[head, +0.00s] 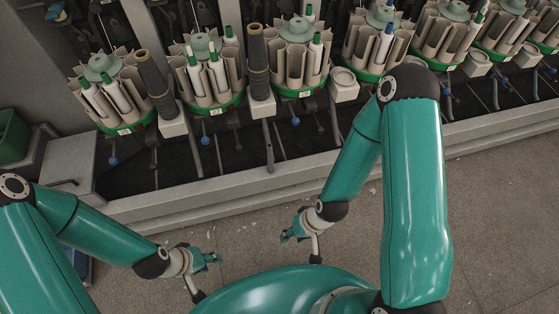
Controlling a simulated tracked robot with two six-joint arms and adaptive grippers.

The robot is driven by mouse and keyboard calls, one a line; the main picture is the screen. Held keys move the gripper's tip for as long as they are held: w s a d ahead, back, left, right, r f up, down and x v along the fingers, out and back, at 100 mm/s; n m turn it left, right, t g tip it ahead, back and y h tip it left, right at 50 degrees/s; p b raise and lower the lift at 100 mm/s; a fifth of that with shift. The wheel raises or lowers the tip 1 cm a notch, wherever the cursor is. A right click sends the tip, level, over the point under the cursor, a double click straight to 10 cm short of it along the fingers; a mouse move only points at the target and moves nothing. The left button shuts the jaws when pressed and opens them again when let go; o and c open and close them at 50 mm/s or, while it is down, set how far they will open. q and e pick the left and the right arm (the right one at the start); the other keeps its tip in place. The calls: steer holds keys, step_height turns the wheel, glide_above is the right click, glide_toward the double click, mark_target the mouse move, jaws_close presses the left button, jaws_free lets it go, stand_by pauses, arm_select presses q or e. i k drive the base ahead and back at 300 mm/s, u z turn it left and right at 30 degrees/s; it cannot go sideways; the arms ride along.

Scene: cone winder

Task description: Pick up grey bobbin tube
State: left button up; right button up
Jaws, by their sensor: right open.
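Two dark grey tubes stand upright, slightly tilted, on pale blocks at the machine: one grey bobbin tube (156,85) at left and another grey bobbin tube (258,62) nearer the middle. I cannot tell which is meant. My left gripper (207,277) is low at the lower left over the floor, its fingers apart with nothing seen between them. My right gripper (300,248) hangs over the floor near the middle, open and empty. Both grippers are well clear of the tubes.
Round magazines with green rims (208,85) holding white and green tubes line the machine. A grey machine ledge (230,185) runs in front of them. A green bin (12,137) stands at the far left. The floor (500,215) at right is mostly clear.

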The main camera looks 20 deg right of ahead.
mark_target(270, 163)
steer(key=u, duration=0.1)
steer(key=i, duration=0.95)
steer(key=z, duration=0.1)
